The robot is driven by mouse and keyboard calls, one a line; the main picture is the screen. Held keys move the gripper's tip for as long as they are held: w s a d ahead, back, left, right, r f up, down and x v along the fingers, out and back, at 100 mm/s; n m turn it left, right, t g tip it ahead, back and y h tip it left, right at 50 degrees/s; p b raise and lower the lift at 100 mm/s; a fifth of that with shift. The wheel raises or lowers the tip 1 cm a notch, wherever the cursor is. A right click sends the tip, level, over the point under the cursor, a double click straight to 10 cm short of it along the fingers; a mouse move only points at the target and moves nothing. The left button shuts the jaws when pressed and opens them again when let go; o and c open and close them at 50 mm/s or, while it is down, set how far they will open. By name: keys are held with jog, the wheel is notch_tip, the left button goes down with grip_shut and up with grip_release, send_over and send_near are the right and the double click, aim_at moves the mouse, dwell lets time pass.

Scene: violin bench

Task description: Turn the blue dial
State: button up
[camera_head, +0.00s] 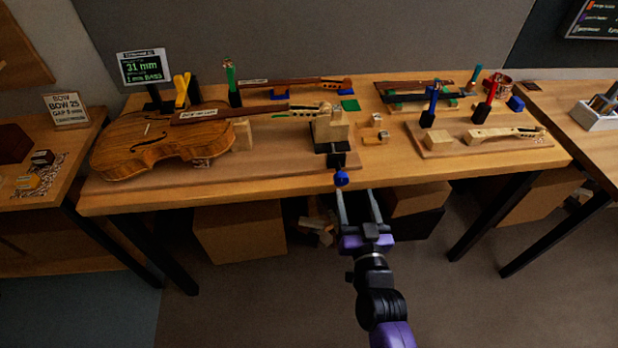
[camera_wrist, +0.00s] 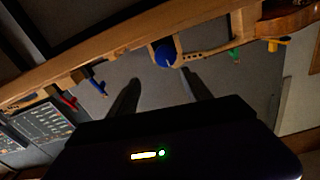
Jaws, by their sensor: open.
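The blue dial (camera_head: 341,179) is a small round knob at the front edge of the bench, below a black clamp-like block (camera_head: 336,158). In the wrist view the blue dial (camera_wrist: 165,56) shows near the top middle, just beyond the fingertips, with a light mark on its face. My gripper (camera_head: 356,192) is open and empty, its fingers pointing at the bench edge. The left fingertip is close to the dial in the head view; I cannot tell whether they touch. In the wrist view my gripper (camera_wrist: 160,74) has its fingers on either side of the dial's line, short of it.
A violin body (camera_head: 160,145) lies on the bench (camera_head: 270,187) at left, its neck reaching toward the wooden block (camera_head: 330,130) above the dial. A display (camera_head: 144,67) stands behind it. Tools and a neck piece (camera_head: 500,134) lie at right. Boxes (camera_head: 240,232) sit under the bench.

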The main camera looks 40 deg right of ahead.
aim_at(342, 182)
jog(key=shift+n+y, duration=0.3)
jog(key=shift+y, duration=0.1)
jog(key=w+d, duration=0.1)
jog(key=w, duration=0.1)
jog(key=w+d+f+p, duration=0.1)
jog(key=w, duration=0.4)
jog(key=shift+d+f+p, duration=0.3)
jog(key=shift+d+f, duration=0.05)
jog(key=shift+d, duration=0.05)
jog(key=shift+c, duration=0.4)
